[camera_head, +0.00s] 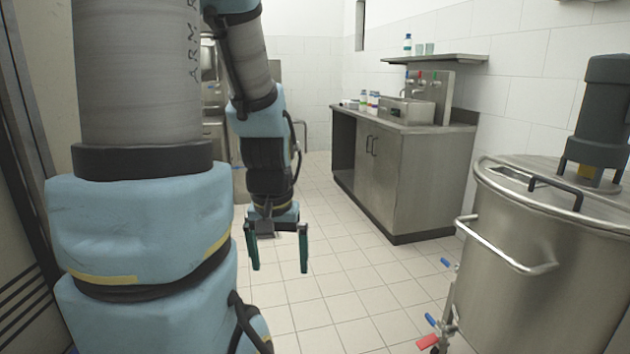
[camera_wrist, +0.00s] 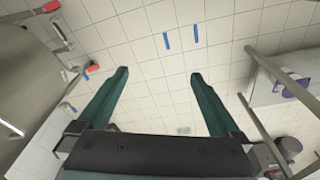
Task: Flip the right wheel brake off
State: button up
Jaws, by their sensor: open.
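A large steel tank (camera_head: 540,275) stands at the right in the head view, and its side shows at the left in the wrist view (camera_wrist: 25,70). A red wheel brake pedal (camera_head: 428,341) sits low at the tank's front left. In the wrist view one red pedal (camera_wrist: 51,6) is at the top left and another red part (camera_wrist: 92,68) is nearer the fingers. I cannot tell which is the right wheel's brake. My gripper (camera_head: 279,270) hangs open and empty above the floor, apart from the tank and pedals. Its green fingers (camera_wrist: 159,73) point up in the wrist view.
Blue-handled valves (camera_head: 446,262) stick out from the tank's left side, below a steel rail (camera_head: 500,246). A steel sink cabinet (camera_head: 395,175) stands behind. Tiled floor (camera_head: 345,290) is clear between gripper and tank. A metal frame (camera_wrist: 275,95) is at the right in the wrist view.

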notch_tip(320, 180, up, 5)
jog(key=p, duration=0.3)
